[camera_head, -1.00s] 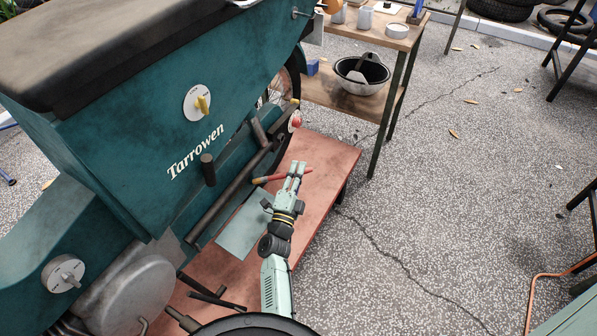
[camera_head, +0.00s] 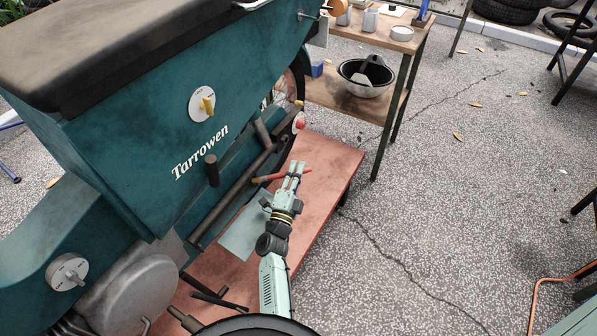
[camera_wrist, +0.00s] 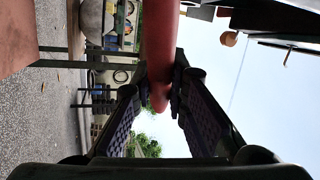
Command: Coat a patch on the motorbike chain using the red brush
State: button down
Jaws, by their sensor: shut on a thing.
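My gripper (camera_head: 297,168) is shut on the red brush (camera_head: 266,179), above the reddish platform beside the motorbike. The brush's dark-tipped end points left, towards the bike. In the wrist view the red handle (camera_wrist: 158,45) runs between the two fingertips (camera_wrist: 172,92), and its rounded end shows there. The teal motorbike (camera_head: 150,140), marked Tarrowen, fills the left of the head view. I cannot make out the chain in either view.
The reddish platform (camera_head: 325,170) lies under the bike and my arm. A dark bar (camera_head: 230,200) and a peg (camera_head: 212,170) stick out of the bike's side. A wooden table (camera_head: 340,100) with a bowl (camera_head: 366,75) stands behind. Paved ground at right is largely clear.

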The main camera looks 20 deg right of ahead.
jog(key=shift+s+a+f, duration=0.15)
jog(key=shift+s+a, duration=0.1)
jog(key=shift+a, duration=0.15)
jog(key=shift+w+d, duration=0.35)
jog(key=shift+d, duration=0.05)
dwell(0.6)
jog(key=s+d+b, duration=0.2)
jog(key=s+d, duration=0.1)
jog(key=s, duration=0.1)
jog(key=shift+s+d, duration=0.35)
jog(key=shift+s, duration=0.05)
dwell(0.4)
